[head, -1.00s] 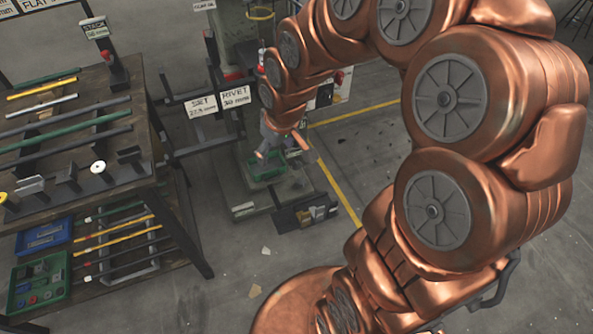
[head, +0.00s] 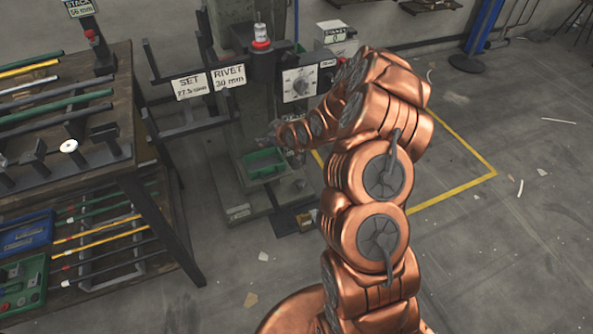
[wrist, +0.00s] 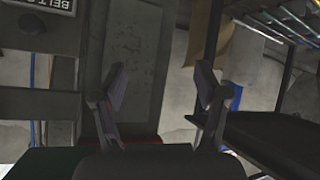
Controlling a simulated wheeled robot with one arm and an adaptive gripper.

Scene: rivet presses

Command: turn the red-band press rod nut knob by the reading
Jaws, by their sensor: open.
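The press (head: 262,75) stands upright behind my arm in the head view, with a red band (head: 261,43) near its top. My gripper (head: 275,135) is low in front of the press column, small and dark there. In the wrist view my gripper (wrist: 160,98) is open with nothing between its fingers. I cannot make out the rod nut knob for certain.
A rack table (head: 122,100) with several rods stands at left, with blue (head: 25,232) and green (head: 24,285) bins below. A green tray (head: 264,163) sits on the press base. A small counter box (head: 338,36) stands behind.

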